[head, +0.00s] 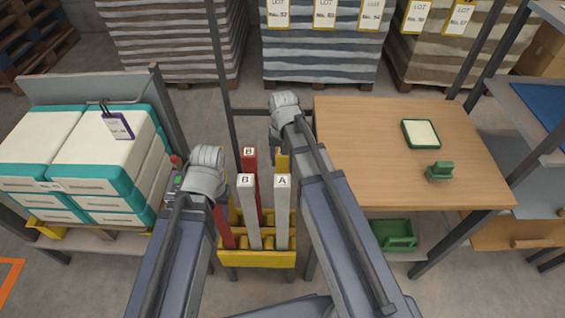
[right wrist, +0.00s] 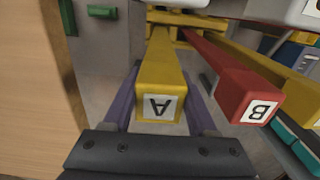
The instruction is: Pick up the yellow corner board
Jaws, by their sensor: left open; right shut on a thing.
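The yellow corner board (right wrist: 158,68), with an "A" label on its end, is between the two purple fingers of my right gripper (right wrist: 162,90), which is shut on it. In the head view its top (head: 283,160) shows behind a grey board, partly hidden by my right arm. Its far end runs toward the yellow rack (head: 257,259); I cannot tell whether it still sits in its slot. My right gripper's wrist (head: 285,104) is above the rack. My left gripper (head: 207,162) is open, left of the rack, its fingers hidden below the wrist.
Grey boards "B" (head: 247,210) and "A" (head: 282,212) and a red "B" board (head: 250,165) stand in the rack, close to the yellow one. Another red board (head: 222,228) is beside my left arm.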

